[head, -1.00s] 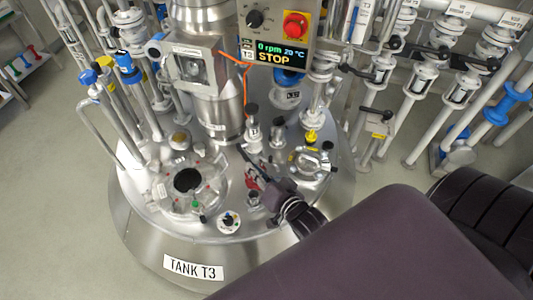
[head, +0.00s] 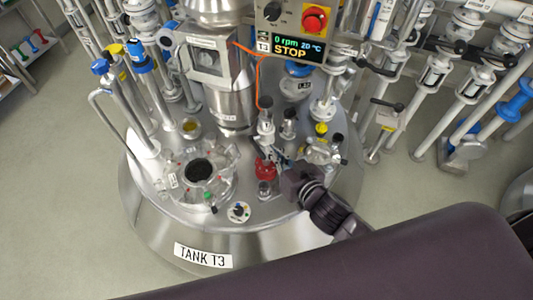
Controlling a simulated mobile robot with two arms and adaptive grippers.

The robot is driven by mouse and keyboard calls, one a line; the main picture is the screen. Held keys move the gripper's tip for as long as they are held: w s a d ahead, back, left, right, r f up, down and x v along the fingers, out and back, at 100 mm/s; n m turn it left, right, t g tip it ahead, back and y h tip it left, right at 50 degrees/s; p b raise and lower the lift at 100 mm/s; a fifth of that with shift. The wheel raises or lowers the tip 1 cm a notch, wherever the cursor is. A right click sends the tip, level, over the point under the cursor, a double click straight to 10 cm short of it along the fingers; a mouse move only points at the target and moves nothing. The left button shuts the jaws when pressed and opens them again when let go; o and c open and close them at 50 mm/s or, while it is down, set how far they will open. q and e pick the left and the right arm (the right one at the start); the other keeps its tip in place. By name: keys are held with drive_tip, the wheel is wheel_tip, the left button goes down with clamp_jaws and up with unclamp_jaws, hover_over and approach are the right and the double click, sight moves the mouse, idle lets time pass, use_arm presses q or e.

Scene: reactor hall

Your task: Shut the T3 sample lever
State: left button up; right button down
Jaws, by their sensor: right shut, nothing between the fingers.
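Tank T3 (head: 150,215) stands in the middle of the head view, with its name plate on the front rim. A small red fitting (head: 265,168) sits on the lid, above a short metal stub (head: 264,190); it may belong to the sample valve, but I cannot tell its lever or the lever's position clearly. My right gripper (head: 279,154) reaches in from the lower right, just right of the red fitting. It is shut and holds nothing. I cannot tell whether it touches the fitting. My left gripper is not in view.
An open round port (head: 199,172) lies left of the red fitting. A control box (head: 290,45) reading STOP hangs above, with an orange cable running down beside the fittings. A sight glass (head: 322,150) stands to the right. Pipes and valves crowd the back.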

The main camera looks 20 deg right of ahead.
sight(257, 148)
drive_tip(key=w+f, duration=0.1)
drive_tip(key=f, duration=0.1)
drive_tip(key=w+a+f, duration=0.1)
drive_tip(key=w+f, duration=0.1)
drive_tip(key=shift+a+f, duration=0.2)
drive_tip(key=shift+f, duration=0.05)
drive_tip(key=shift+s+f, duration=0.1)
drive_tip(key=shift+f, duration=0.3)
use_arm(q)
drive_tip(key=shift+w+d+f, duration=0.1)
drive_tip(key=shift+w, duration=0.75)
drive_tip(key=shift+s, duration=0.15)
use_arm(e)
drive_tip(key=shift+a, duration=0.1)
